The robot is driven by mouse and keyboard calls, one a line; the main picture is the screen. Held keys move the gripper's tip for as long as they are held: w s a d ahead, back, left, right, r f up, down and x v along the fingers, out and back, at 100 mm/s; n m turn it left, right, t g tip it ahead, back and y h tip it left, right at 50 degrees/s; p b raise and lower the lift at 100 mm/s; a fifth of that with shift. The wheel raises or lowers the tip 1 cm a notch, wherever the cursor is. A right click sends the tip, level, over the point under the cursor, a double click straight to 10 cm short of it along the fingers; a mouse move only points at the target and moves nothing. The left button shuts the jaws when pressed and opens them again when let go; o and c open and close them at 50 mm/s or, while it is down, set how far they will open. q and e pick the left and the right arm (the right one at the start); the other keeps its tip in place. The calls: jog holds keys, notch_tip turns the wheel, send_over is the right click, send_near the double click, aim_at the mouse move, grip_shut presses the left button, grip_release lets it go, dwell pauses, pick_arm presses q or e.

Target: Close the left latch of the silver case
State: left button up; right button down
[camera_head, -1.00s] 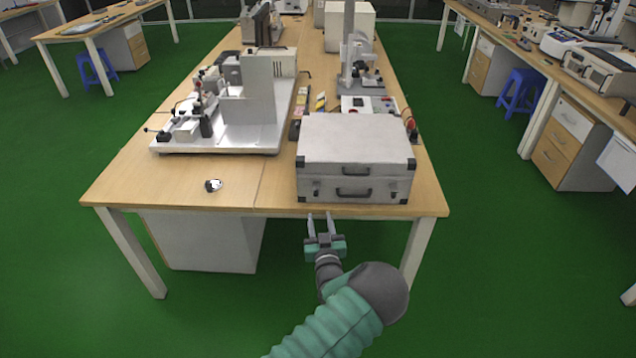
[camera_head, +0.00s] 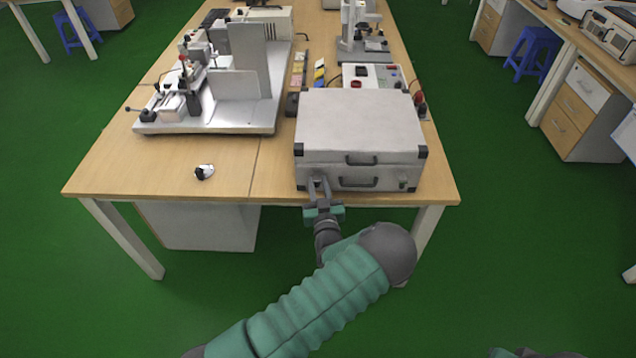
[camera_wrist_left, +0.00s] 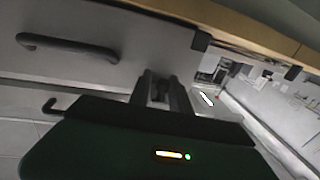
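The silver case (camera_head: 358,125) sits with its lid down at the front edge of the wooden table. Two dark handles are on its front, and the right latch (camera_head: 403,182) shows near the right corner. My left gripper (camera_head: 319,181) is at the lower left of the case front, over the left latch, which its fingers mostly hide. The fingers are apart with a small gap. In the left wrist view the fingers (camera_wrist_left: 161,90) point toward the case front, beside a dark handle (camera_wrist_left: 66,47). I cannot tell whether they touch the latch. My right gripper is out of view.
White apparatus (camera_head: 215,115) stands on the left of the table, and an instrument box (camera_head: 372,76) stands behind the case. A small black-and-white object (camera_head: 204,172) lies near the front edge.

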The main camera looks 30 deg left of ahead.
pick_arm(q)
jog(key=shift+c, duration=1.2)
grip_shut()
jog(key=shift+a, duration=0.3)
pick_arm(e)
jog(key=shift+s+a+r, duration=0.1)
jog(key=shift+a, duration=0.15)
pick_arm(q)
jog(key=shift+d, duration=0.1)
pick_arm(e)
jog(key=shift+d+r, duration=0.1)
